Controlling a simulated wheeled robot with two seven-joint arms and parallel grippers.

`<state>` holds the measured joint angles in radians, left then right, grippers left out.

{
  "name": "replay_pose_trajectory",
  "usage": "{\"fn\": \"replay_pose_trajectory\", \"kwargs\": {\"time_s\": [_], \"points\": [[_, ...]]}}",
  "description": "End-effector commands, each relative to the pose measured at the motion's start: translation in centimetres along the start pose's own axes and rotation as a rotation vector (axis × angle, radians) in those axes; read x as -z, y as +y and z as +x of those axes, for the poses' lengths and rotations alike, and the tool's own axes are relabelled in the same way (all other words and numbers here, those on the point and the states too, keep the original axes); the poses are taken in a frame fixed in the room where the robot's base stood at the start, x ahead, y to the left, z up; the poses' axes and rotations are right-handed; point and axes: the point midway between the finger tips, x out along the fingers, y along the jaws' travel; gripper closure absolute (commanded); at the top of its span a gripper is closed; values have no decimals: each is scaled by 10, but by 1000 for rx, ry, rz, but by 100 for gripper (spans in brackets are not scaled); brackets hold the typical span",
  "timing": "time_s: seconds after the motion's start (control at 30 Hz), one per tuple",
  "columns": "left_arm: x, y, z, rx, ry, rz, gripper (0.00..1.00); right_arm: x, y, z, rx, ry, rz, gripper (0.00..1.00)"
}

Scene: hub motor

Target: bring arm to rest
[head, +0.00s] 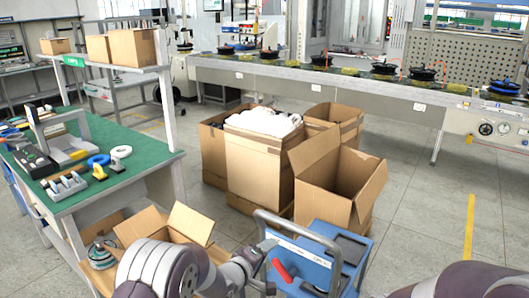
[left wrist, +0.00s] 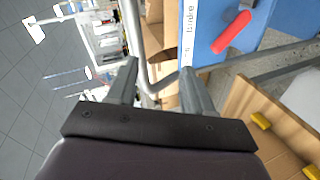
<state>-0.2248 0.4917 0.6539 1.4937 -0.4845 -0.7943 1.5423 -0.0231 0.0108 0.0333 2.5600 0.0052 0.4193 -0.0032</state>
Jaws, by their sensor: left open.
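My left arm comes in from the bottom left of the head view. Its left gripper (head: 264,268) is beside the grey tube handle (head: 300,226) of a blue cart (head: 310,262) with a red grip (head: 281,270). In the left wrist view the left gripper (left wrist: 160,82) has its two fingers spread. The handle's bend (left wrist: 150,82) shows between the fingertips; I cannot tell whether it touches them. Nothing is clamped. Only a rounded part of my right arm (head: 470,282) shows at the bottom right; its gripper is out of view.
An open carton (head: 180,222) lies close to my left arm. Large cartons (head: 260,165) stand beyond the cart. A green-topped workbench (head: 130,140) with tools is at left. A conveyor (head: 330,78) with black hub parts runs along the back. Floor at right is clear.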

Motion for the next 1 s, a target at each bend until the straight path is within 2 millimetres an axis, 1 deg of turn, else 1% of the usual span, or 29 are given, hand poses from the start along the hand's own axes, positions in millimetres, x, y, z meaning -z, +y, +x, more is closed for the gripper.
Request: {"fn": "replay_pose_trajectory", "kwargs": {"time_s": [0.03,0.07,0.1,0.17,0.2,0.27,0.3,0.37,0.4,0.47,0.5,0.57,0.63,1.0], "points": [[-6,-37,-10,149,-9,127,49,0,0,0,0,0,0,26],[-7,-59,-23,266,-29,236,49,0,0,0,0,0,0,26],[-6,-79,-52,431,-80,386,49,1,0,-6,0,0,0,26],[-2,-94,-114,660,-214,579,49,2,0,-19,0,0,0,26],[-3,-97,-156,770,-321,664,49,3,0,-27,0,0,0,26],[-10,-94,-216,884,-485,739,49,5,0,-38,0,1,0,26],[-16,-88,-253,931,-582,761,49,5,0,-44,0,1,0,26],[-26,-76,-301,969,-698,767,49,6,0,-54,0,0,0,26],[-32,-66,-327,982,-747,755,49,7,0,-61,0,0,0,26],[-36,-50,-358,993,-766,716,49,8,0,-70,0,0,0,26],[-35,-38,-370,993,-738,695,49,9,0,-78,0,0,0,26],[-27,-26,-376,983,-690,695,49,10,0,-82,0,0,0,26],[-21,-22,-375,978,-664,698,49,10,0,-82,0,0,0,26],[-20,-24,-374,980,-661,695,49,10,0,-80,0,0,0,26]]}}
